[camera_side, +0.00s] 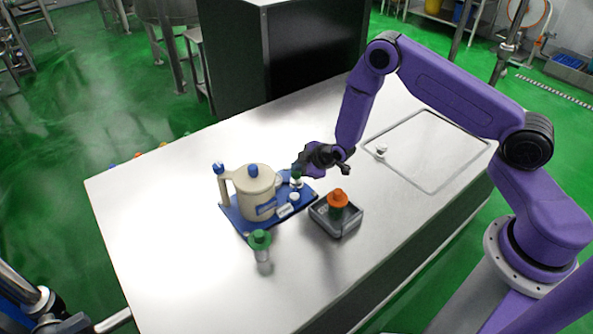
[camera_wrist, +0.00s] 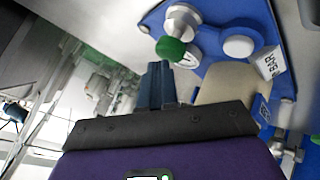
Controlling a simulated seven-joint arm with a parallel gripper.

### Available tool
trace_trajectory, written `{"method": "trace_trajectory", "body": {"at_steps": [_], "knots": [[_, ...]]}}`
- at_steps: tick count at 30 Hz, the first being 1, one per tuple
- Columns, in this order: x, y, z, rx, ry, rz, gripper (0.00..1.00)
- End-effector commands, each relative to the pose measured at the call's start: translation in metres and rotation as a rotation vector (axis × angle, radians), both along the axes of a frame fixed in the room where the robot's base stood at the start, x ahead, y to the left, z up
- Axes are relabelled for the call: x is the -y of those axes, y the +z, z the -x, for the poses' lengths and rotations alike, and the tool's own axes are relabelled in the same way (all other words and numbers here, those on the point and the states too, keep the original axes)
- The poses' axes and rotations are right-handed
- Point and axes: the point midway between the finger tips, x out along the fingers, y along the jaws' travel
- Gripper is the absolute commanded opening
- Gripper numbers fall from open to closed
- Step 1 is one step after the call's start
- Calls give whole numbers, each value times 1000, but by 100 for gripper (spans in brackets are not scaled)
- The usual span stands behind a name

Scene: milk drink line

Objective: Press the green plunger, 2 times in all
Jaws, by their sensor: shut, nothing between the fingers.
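The green plunger (camera_side: 297,174) is a small green knob on a pale stem, at the back right of the blue base plate (camera_side: 240,222). In the wrist view its green knob (camera_wrist: 171,49) shows beyond the fingertips, with the pale metal stem (camera_wrist: 183,22) behind it. My gripper (camera_side: 300,169) is shut and empty, with its tips close to the green knob. In the wrist view my gripper (camera_wrist: 157,68) points toward the knob; I cannot tell whether they touch.
A cream jug-like vessel (camera_side: 256,190) with blue knobs stands on the plate, beside a white button (camera_side: 294,197). A green-capped bottle (camera_side: 260,240) stands in front. A grey tray (camera_side: 350,222) holds an orange-capped bottle (camera_side: 338,199). The left table is clear.

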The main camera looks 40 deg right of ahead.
Motion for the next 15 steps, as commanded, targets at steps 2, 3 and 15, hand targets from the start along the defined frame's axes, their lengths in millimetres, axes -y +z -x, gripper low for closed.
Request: {"method": "trace_trajectory", "body": {"at_steps": [2,3,15], "knots": [[0,-1,0,0,0,0,0],[0,-1,0,0,0,0,0],[0,-6,0,-1,0,0,0]]}}
